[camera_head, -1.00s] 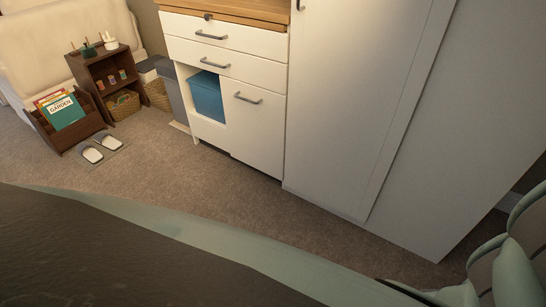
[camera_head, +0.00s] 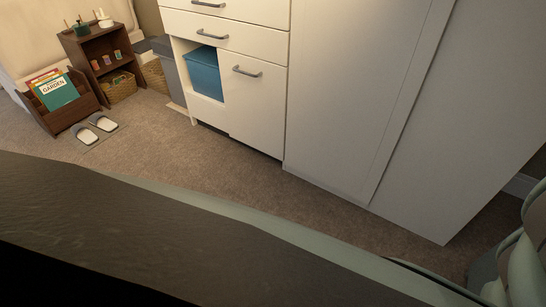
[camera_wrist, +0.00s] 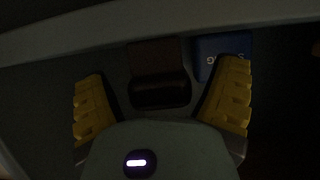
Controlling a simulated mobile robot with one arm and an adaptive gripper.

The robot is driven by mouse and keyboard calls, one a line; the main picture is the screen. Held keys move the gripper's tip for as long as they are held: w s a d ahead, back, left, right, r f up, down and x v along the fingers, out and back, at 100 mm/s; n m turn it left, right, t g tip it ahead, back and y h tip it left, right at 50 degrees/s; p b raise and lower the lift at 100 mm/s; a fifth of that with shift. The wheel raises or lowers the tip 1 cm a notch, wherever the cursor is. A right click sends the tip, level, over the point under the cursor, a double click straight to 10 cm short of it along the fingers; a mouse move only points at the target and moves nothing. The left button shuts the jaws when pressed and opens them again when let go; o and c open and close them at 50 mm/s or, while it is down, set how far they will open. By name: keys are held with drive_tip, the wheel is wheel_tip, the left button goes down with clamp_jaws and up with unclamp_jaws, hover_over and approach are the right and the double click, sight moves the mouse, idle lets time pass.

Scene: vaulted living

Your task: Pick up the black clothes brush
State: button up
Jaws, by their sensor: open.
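In the dark wrist view, my gripper (camera_wrist: 164,72) shows as two yellow-padded fingers spread wide apart, with nothing held between them. A dark object (camera_wrist: 160,92), brownish at its far part and black and rounded at its near part, lies ahead between the fingers. It may be the black clothes brush, but the light is too poor to tell. A blue item (camera_wrist: 215,45) with pale lettering lies just right of it, partly behind the right finger. I cannot make out the brush or my gripper in the head view.
A pale edge (camera_wrist: 150,30) crosses the wrist view beyond the objects. In the head view, a white cabinet (camera_head: 255,115) with a blue bin (camera_head: 204,72) stands beside a tall white wardrobe (camera_head: 350,90). Slippers (camera_head: 95,128), a magazine holder (camera_head: 62,112) and a brown shelf (camera_head: 105,55) stand left on carpet.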

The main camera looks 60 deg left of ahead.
drive_tip(key=shift+d+f, duration=0.15)
drive_tip(key=shift+d, duration=0.1)
drive_tip(key=shift+a, duration=0.15)
drive_tip(key=shift+c, duration=0.6)
drive_tip(key=shift+w, duration=0.1)
drive_tip(key=c, duration=1.2)
